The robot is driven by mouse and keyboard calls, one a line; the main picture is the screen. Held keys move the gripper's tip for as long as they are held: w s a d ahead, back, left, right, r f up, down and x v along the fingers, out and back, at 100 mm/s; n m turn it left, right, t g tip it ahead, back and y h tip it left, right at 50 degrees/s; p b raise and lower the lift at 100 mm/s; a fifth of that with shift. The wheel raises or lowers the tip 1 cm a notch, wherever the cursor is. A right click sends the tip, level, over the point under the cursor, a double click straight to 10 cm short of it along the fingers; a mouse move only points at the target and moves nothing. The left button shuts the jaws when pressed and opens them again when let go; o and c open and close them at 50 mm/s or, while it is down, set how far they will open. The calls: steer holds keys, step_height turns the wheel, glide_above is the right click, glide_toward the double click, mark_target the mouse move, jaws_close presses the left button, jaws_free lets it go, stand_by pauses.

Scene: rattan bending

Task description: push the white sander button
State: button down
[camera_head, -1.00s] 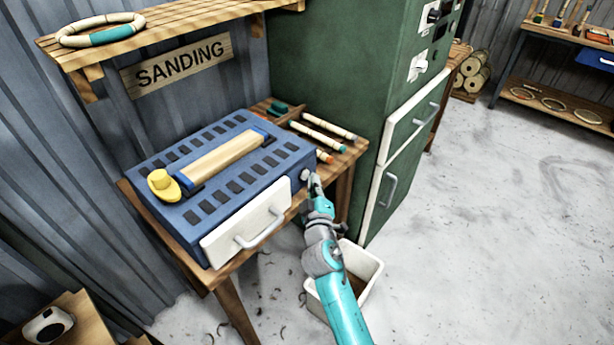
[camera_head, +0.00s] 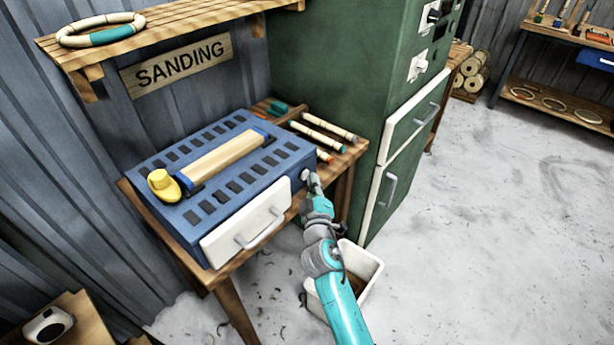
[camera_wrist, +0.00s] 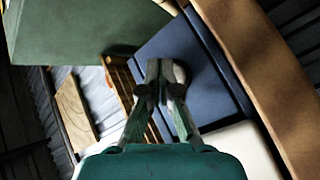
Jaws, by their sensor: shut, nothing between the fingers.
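The blue sander (camera_head: 225,180) sits on a wooden table under the SANDING sign, with a white drawer on its front. The white sander button (camera_head: 305,174) is on the sander's front face, right of the drawer. In the wrist view the button (camera_wrist: 180,74) shows as a round pale shape, partly hidden behind the fingertips. My gripper (camera_head: 314,182) is shut and empty. Its tips are at or very near the button; I cannot tell whether they touch. The gripper also shows in the wrist view (camera_wrist: 166,72), against the blue face.
A tall green cabinet (camera_head: 335,70) stands right of the table. A white bin (camera_head: 368,268) stands below my arm. The floor to the right is open.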

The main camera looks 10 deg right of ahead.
steer(key=shift+w, duration=0.1)
stand_by(0.4)
steer(key=shift+w+a, duration=0.25)
stand_by(0.4)
steer(key=shift+s+d, duration=0.25)
steer(key=shift+s, duration=0.1)
steer(key=s+d, duration=0.3)
steer(key=s, duration=0.2)
steer(key=shift+d, duration=0.25)
stand_by(0.3)
stand_by(0.4)
